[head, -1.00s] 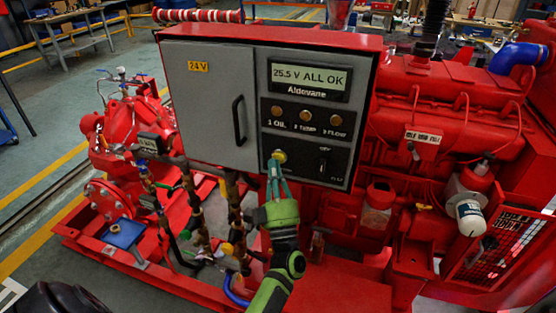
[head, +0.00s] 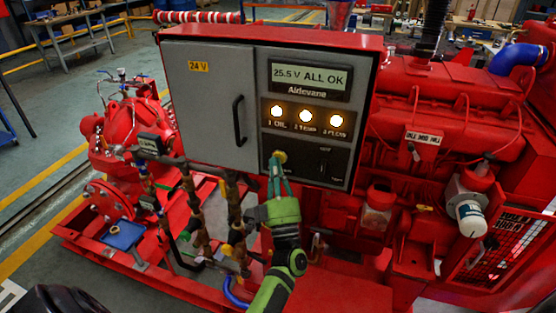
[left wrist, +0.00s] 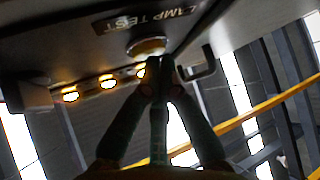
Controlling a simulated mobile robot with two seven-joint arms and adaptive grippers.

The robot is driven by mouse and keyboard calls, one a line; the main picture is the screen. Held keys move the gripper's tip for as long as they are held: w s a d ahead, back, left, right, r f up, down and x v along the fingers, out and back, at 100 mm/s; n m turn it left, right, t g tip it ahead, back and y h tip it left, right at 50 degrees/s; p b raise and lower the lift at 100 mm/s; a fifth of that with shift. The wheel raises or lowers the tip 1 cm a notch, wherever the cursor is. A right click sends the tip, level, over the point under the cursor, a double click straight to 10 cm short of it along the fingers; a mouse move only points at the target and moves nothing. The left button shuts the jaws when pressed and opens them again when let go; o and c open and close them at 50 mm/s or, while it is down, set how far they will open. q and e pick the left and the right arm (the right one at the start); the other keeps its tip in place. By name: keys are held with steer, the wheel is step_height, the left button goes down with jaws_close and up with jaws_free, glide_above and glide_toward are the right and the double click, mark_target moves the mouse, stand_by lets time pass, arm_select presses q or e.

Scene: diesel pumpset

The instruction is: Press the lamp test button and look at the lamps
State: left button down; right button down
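The red control box (head: 270,38) has a display (head: 311,76) reading "25.5 V ALL OK". Below it, the three lamps, oil (head: 277,111), temp (head: 305,116) and flow (head: 336,121), glow bright. They also glow in the left wrist view (left wrist: 107,82). The round yellowish lamp test button (head: 280,156) sits below the lamps. It is under the "LAMP TEST" label (left wrist: 150,18) in the left wrist view. My left gripper (head: 275,163) has its fingertips together at the button and appears to touch it; nothing is held. My right gripper is not in view.
A grey door with a black handle (head: 239,120) is left of the lamp panel. A small black switch or handle (head: 323,160) is right of the button. Pipes and valves (head: 238,232) crowd the space below the box; the red engine (head: 440,110) stands at right.

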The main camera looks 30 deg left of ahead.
arm_select(q)
steer(key=shift+s, duration=0.15)
steer(key=shift+s+d+p, duration=0.15)
steer(key=shift+s+p, duration=0.3)
steer(key=shift+s, duration=0.2)
steer(key=s+p, duration=0.1)
steer(key=s, duration=0.1)
steer(key=s+d+p, duration=0.1)
steer(key=s, duration=0.1)
steer(key=shift+s+d, duration=0.1)
steer(key=shift+s, duration=0.3)
stand_by(0.8)
